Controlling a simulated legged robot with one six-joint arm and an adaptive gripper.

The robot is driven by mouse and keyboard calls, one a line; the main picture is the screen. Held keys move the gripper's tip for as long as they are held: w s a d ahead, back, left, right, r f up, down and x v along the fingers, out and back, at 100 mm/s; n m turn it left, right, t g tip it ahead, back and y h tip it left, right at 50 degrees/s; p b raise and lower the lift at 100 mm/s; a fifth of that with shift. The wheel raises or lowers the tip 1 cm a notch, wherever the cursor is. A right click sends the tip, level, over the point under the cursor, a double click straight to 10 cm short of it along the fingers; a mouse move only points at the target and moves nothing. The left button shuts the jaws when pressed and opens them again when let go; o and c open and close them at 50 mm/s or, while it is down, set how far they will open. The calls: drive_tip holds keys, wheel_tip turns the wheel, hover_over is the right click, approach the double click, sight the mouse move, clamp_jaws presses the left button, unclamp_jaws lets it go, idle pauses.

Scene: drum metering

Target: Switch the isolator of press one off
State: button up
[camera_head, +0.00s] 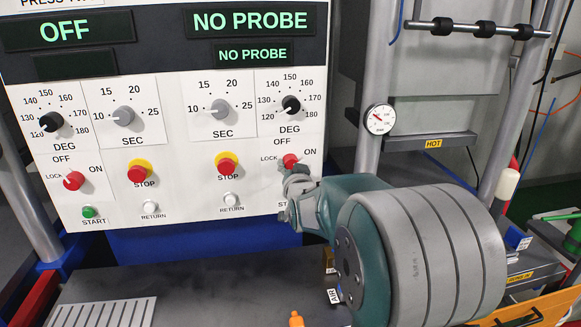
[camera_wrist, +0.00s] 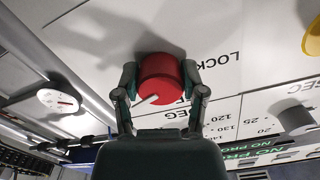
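The right-hand isolator is a round red knob (camera_head: 290,160) on the white panel, with LOCK, OFF and ON printed around it. In the wrist view the same red knob (camera_wrist: 160,78) sits between the two fingers of my gripper (camera_wrist: 160,74). Both fingers appear to touch its sides. A white mark on the knob points to the lower left in that view, the side away from LOCK, which fits ON. The OFF and ON print is hidden there. In the head view my gripper (camera_head: 294,176) reaches the knob from below. The press label above this half is out of view.
The left half, labelled PRESS TW with the end cut, has a similar red isolator (camera_head: 74,181). Red stop buttons (camera_head: 228,164) on yellow rings and white return buttons (camera_head: 231,200) lie left of my gripper. A gauge (camera_head: 379,119) and a HOT shelf (camera_head: 398,143) stand right.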

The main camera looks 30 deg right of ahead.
drive_tip(key=shift+n, duration=0.3)
drive_tip(key=n, duration=0.3)
drive_tip(key=shift+n, duration=0.4)
drive_tip(key=n, duration=0.4)
drive_tip(key=shift+d+r+n, duration=0.1)
drive_tip(key=shift+d+n, duration=0.05)
drive_tip(key=shift+n, duration=0.15)
drive_tip(key=n, duration=0.4)
drive_tip(key=shift+d, duration=0.1)
drive_tip(key=n, duration=0.4)
drive_tip(key=shift+n, duration=0.3)
